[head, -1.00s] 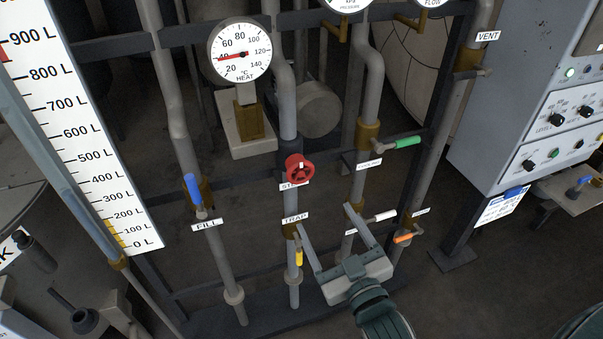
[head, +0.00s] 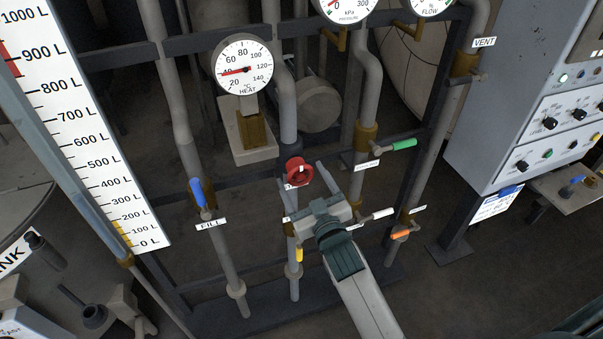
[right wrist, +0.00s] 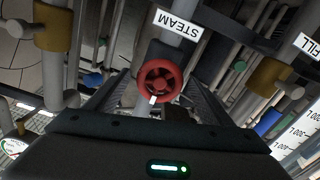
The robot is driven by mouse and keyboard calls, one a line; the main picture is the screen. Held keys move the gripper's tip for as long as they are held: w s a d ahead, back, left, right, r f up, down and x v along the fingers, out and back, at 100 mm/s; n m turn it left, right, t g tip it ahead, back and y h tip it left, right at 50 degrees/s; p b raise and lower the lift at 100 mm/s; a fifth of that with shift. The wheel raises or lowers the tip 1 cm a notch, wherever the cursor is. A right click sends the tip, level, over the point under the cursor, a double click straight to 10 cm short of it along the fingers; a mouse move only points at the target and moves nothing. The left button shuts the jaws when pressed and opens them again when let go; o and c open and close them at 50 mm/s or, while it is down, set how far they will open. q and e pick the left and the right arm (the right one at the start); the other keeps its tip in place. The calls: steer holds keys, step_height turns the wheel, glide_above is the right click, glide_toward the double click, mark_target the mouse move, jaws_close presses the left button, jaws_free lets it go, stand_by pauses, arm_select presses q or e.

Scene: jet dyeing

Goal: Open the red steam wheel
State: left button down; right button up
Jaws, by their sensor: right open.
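The red steam wheel (head: 299,172) sits on a vertical grey pipe in the middle of the head view. In the right wrist view the red wheel (right wrist: 160,81) is near the centre, between the two fingers, with a small white mark on its lower rim. The STEAM label (right wrist: 180,23) shows upside down beside it. My right gripper (head: 301,182) is open, its fingers reaching up on either side of the wheel. I cannot tell whether they touch it. Its body hides part of the pipe and the TRAP label. My left gripper is not in view.
A blue FILL handle (head: 198,193) is to the left, a green handle (head: 404,144) to the right. A yellow handle (head: 299,255), a white handle (head: 383,213) and an orange handle (head: 400,235) are close to my right arm. A grey control cabinet (head: 500,130) stands at right.

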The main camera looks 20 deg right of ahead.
steer(key=shift+w, duration=0.5)
steer(key=c, duration=1)
steer(key=shift+c, duration=0.2)
